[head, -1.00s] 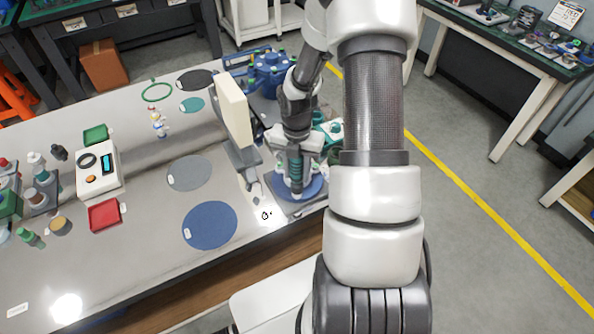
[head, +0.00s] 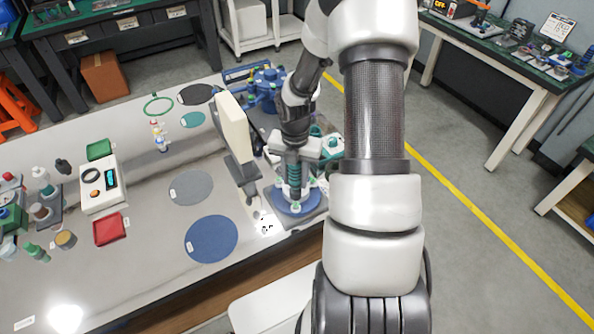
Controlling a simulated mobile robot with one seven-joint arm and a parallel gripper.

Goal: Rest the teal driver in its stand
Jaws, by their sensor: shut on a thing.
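My gripper (head: 294,166) is shut on the teal driver (head: 294,176), a ribbed teal cylinder held roughly upright. They are above a blue round disc (head: 297,206) on a grey square plate (head: 312,216) near the bench's front right edge. My gripper and arm cover much of the driver. Whether its lower end touches anything there cannot be told. I cannot clearly make out which thing is the driver's stand; teal items (head: 330,143) show partly behind my arm.
A tall cream block on a grey base (head: 233,125) stands just left of my gripper. A blue machine (head: 269,88) is behind. Flat grey (head: 191,188) and blue (head: 211,239) discs lie to the left. A scale (head: 99,190) and red tray (head: 109,229) are farther left.

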